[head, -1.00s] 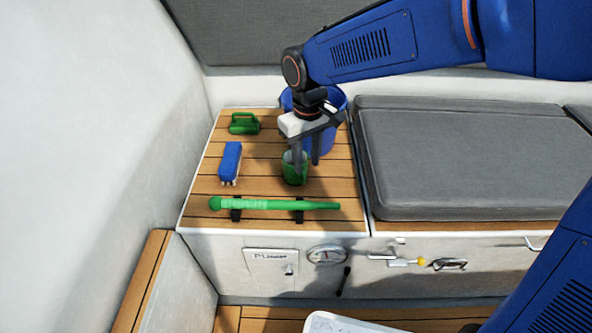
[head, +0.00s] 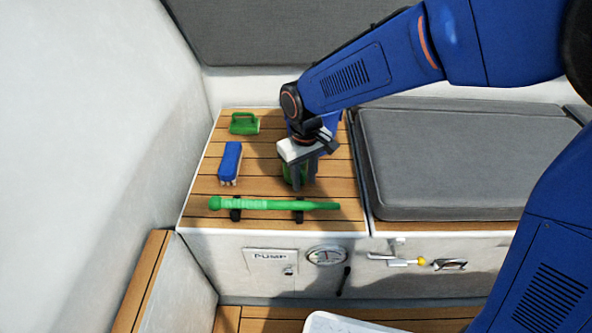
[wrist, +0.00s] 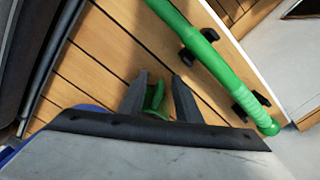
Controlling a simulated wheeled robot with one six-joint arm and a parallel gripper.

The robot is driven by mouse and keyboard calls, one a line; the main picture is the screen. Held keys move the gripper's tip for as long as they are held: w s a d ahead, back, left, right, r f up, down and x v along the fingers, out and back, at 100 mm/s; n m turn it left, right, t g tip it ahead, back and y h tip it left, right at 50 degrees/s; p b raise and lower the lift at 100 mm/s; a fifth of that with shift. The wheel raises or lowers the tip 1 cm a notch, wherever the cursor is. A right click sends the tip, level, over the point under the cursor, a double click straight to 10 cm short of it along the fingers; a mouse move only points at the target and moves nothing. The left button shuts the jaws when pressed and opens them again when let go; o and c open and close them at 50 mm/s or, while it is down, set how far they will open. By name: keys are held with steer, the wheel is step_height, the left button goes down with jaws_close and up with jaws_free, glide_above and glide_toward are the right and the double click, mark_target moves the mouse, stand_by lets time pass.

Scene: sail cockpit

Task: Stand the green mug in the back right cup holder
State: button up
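The green mug (head: 286,172) stands on the slatted wooden locker top, mostly hidden behind my gripper. My gripper (head: 304,184) is lowered over it, pointing down. In the wrist view, the two dark fingers of my gripper (wrist: 160,82) are apart, with a green part of the mug (wrist: 154,98) between them. A gap shows between that part and the right finger, so it does not look clamped. No cup holder can be made out.
A green winch handle-like bar (head: 270,205) lies on black clips in front of the mug. A blue bucket (head: 332,122) stands behind my gripper. A grey cushion (head: 440,160) lies right.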

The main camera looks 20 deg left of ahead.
jaws_close()
